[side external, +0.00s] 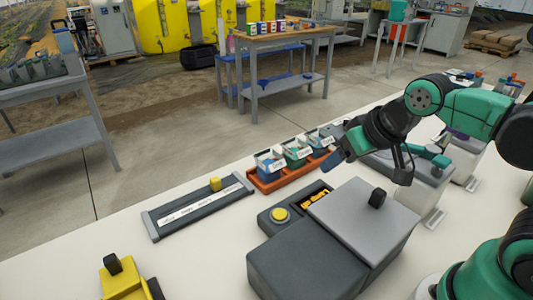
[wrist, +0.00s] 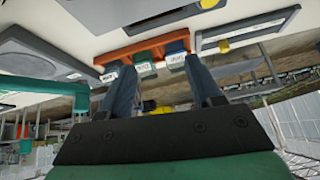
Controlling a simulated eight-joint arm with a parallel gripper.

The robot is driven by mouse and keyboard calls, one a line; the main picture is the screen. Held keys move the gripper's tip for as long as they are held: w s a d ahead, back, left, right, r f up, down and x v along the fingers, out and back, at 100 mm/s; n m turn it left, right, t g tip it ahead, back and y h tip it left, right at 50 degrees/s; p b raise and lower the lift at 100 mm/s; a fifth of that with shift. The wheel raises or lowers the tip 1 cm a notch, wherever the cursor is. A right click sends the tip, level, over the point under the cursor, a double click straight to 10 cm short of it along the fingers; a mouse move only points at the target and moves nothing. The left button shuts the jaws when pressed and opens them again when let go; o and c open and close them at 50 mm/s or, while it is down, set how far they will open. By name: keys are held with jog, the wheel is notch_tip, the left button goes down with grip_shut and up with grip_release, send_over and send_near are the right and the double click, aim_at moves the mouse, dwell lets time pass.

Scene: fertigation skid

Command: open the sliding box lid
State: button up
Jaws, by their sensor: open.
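In the side external view a dark grey box (side external: 300,265) stands on the white bench. Its light grey lid (side external: 352,222) carries a black knob (side external: 377,198) and lies toward the right part of the box. A gap behind the lid shows yellow contents (side external: 316,197). My gripper (side external: 338,154) is above the bench, behind the box and apart from the lid and knob. In the wrist view the gripper (wrist: 165,78) has its two blue-grey fingers spread, with nothing held between them. The knob cannot be made out there.
An orange tray (side external: 262,186) with three labelled bins stands behind the box, near my gripper. A yellow button (side external: 280,214) sits beside the gap. A slide rail (side external: 200,207) with a yellow knob (side external: 215,184) lies left. Bare bench separates rail and box.

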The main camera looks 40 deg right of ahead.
aim_at(380, 191)
jog(key=s+m+g, duration=0.1)
jog(key=m, duration=0.2)
jog(key=s+d+m+g, duration=0.1)
jog(key=m, duration=0.2)
jog(key=s+r+m+g, duration=0.1)
jog(key=m, duration=0.2)
jog(key=shift+s+d+g, duration=0.1)
jog(key=shift+d+g, duration=0.2)
jog(key=shift+d, duration=0.1)
jog(key=s+m+g, duration=0.1)
jog(key=m, duration=0.1)
jog(key=s+r+m+g, duration=0.1)
jog(key=m, duration=0.2)
jog(key=s+d+m+g, duration=0.1)
jog(key=m, duration=0.1)
jog(key=shift+r, duration=0.25)
jog(key=shift+f+m, duration=0.15)
jog(key=shift+m, duration=0.15)
jog(key=shift+f, duration=2.6)
grip_shut()
